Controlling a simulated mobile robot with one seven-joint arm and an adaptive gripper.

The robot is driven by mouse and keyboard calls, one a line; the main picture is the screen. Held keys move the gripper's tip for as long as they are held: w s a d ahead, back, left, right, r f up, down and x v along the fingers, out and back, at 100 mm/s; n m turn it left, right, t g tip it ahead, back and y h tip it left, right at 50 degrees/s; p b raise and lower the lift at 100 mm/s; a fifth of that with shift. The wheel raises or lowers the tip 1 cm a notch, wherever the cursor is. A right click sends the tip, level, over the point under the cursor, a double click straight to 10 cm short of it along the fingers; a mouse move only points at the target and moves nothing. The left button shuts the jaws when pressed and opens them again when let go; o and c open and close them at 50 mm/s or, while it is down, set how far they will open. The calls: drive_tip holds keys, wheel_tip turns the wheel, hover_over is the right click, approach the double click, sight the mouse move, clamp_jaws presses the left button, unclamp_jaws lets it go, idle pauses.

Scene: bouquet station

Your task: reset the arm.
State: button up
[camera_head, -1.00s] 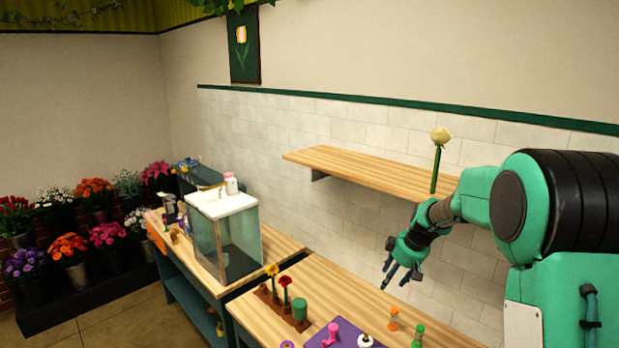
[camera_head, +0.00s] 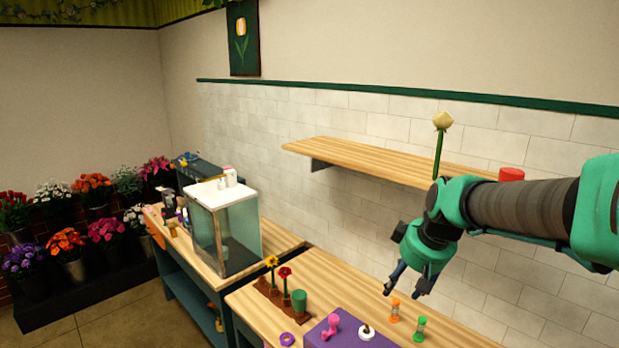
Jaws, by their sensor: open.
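My gripper (camera_head: 405,286) hangs at the end of my green and dark arm, which reaches in from the right edge. Its fingers are apart and point down and to the left, above the back of the wooden workbench (camera_head: 335,276). Nothing shows between the fingers. An orange hourglass (camera_head: 395,311) and a green hourglass (camera_head: 419,329) stand on the bench just below the gripper. My arm partly hides the wall shelf (camera_head: 375,162) behind it.
A pale flower on a green stem (camera_head: 438,140) rises near the shelf, beside a red object (camera_head: 511,174). On the bench are a purple mat (camera_head: 375,324), a pink item (camera_head: 330,326) and a planter with flowers (camera_head: 272,285). A glass tank (camera_head: 240,228) stands left.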

drive_tip(key=s+f+m+b, duration=0.2)
drive_tip(key=s, duration=1.2)
drive_tip(key=s+a+f+m+t+h+b, duration=0.1)
drive_tip(key=s+f+m+b, duration=0.1)
drive_tip(key=s, duration=1.2)
drive_tip(key=shift+s+f+m+b, duration=0.15)
drive_tip(key=shift+f+m+b, duration=0.15)
drive_tip(key=shift+m+b, duration=0.3)
drive_tip(key=shift+o, duration=0.3)
